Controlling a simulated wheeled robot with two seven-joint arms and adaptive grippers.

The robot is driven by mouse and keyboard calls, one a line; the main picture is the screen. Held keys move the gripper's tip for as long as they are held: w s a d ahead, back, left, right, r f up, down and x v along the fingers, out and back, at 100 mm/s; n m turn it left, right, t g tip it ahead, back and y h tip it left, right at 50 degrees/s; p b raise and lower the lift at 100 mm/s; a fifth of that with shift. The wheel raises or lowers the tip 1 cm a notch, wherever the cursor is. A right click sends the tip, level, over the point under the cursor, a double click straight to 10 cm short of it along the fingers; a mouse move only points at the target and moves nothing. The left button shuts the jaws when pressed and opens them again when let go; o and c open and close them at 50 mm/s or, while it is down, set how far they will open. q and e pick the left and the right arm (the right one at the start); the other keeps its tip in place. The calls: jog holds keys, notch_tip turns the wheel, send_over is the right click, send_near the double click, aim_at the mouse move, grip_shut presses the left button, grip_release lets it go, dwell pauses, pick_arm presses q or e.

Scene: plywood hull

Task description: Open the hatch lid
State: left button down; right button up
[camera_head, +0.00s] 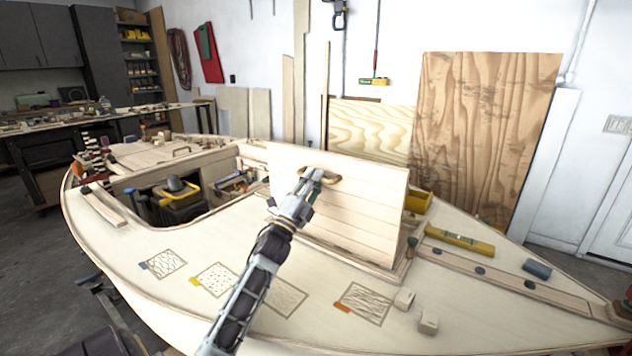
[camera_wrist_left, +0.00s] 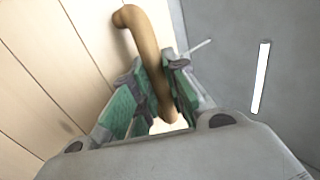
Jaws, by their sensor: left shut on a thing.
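The hatch lid (camera_head: 365,222) is a pale planked wooden panel, standing raised and steeply tilted over the boat deck in the head view. It also fills the left of the left wrist view (camera_wrist_left: 50,60). A curved wooden handle (camera_head: 333,182) is fixed near the lid's upper edge. My left gripper (camera_head: 316,176) is shut on this handle. In the left wrist view, the green-padded fingers (camera_wrist_left: 152,100) close around the lower part of the handle (camera_wrist_left: 146,45). The hatch opening behind the lid is mostly hidden. My right gripper is not in view.
The plywood deck (camera_head: 130,235) surrounds the lid. A yellow level (camera_head: 459,240), a blue cylinder (camera_head: 537,269) and small pale blocks (camera_head: 428,321) lie to the right. An open well at left holds a black and yellow toolbox (camera_head: 180,203). A large plywood sheet (camera_head: 485,130) leans on the wall.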

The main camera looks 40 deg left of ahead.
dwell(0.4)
pick_arm(q)
jog(key=c, duration=1.4)
grip_release()
jog(key=shift+s+f, duration=0.15)
jog(key=shift+s, duration=0.05)
jog(key=shift+v, duration=5.85)
